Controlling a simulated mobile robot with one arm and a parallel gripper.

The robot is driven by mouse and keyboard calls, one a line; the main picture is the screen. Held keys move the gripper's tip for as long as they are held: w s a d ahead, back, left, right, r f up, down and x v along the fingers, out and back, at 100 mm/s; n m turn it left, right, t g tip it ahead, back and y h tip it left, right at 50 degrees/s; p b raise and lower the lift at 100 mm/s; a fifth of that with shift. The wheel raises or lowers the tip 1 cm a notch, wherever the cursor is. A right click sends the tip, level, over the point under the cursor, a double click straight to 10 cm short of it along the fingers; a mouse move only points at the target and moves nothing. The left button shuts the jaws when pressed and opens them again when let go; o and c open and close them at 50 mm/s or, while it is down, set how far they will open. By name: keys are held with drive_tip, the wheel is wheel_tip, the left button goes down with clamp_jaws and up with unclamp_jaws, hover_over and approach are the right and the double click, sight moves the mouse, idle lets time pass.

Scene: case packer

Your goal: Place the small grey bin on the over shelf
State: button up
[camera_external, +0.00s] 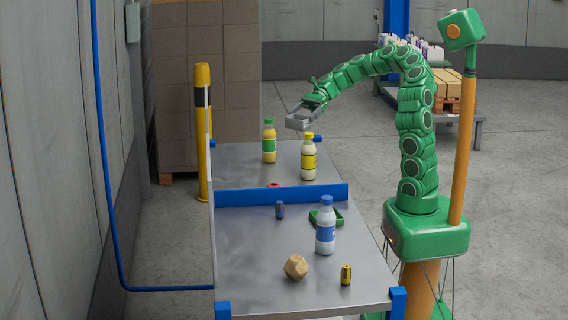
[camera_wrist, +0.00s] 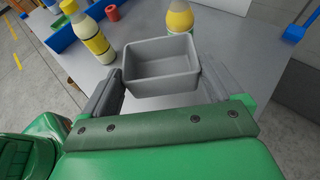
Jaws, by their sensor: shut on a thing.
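The small grey bin (camera_external: 298,122) is an open-topped box held in my gripper (camera_external: 312,106) in the air above the far part of the metal table. In the wrist view the bin (camera_wrist: 161,52) is upright, looks empty and sits between the two fingers of my gripper (camera_wrist: 160,84). The gripper is shut on it. The far table surface (camera_external: 235,172), beyond a blue divider, lies below the bin. I cannot tell whether this surface is the over shelf.
A yellow-capped bottle (camera_external: 308,158) and a green-capped bottle (camera_external: 269,142) stand on the far surface. A red object (camera_external: 274,185) is by the blue divider (camera_external: 285,195). The near surface holds a blue-capped bottle (camera_external: 326,228), a green tray (camera_external: 340,217) and a wooden polyhedron (camera_external: 296,267).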

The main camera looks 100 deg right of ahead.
drive_tip(key=shift+f, duration=4.85)
drive_tip(key=shift+f, duration=0.55)
drive_tip(key=o, duration=1.1)
drive_tip(key=shift+c, duration=0.2)
